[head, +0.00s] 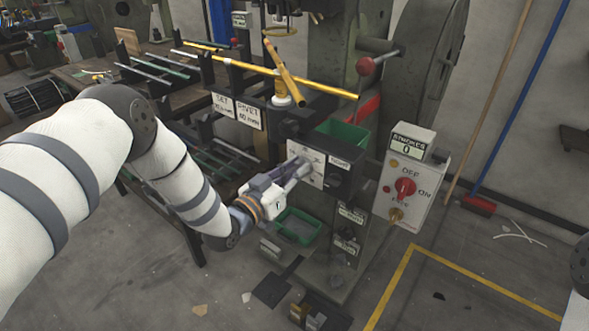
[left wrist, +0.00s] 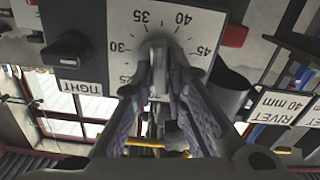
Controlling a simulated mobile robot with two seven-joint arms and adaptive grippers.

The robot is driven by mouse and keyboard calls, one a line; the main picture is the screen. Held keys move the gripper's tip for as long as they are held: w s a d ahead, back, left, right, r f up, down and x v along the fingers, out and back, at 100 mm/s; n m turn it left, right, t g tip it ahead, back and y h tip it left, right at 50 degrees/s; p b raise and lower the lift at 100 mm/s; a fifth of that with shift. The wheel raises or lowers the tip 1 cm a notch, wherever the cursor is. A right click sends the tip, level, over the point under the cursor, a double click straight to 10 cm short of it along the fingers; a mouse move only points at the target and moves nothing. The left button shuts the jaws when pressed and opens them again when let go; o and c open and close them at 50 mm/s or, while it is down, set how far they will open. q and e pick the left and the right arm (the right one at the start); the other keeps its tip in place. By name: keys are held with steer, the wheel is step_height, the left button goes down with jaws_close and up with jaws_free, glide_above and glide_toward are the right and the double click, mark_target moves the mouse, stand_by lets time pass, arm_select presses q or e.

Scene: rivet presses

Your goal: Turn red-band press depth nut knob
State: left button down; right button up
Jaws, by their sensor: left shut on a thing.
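The press (head: 330,40) is a dark green machine with a white dial plate (head: 302,155) on its front. In the left wrist view the dial plate (left wrist: 197,27) appears upside down, with numbers from 25 to 45. My left gripper (head: 300,168) reaches the plate from the front left. In the left wrist view its fingers (left wrist: 160,68) are shut on the grey depth nut knob (left wrist: 157,48) at the dial's middle. The fingers hide much of the knob. A black lock knob (left wrist: 68,48) with a TIGHT label sits beside the dial. My right gripper is out of view.
A white switch box (head: 408,180) with a red knob (head: 404,188) stands right of the press. Green bins (head: 300,228) sit below and behind the dial. A yellow bar (head: 310,82) crosses above.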

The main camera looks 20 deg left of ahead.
arm_select(q)
steer(key=shift+m, duration=0.4)
steer(key=c, duration=1.6)
jaws_free()
steer(key=v, duration=1.2)
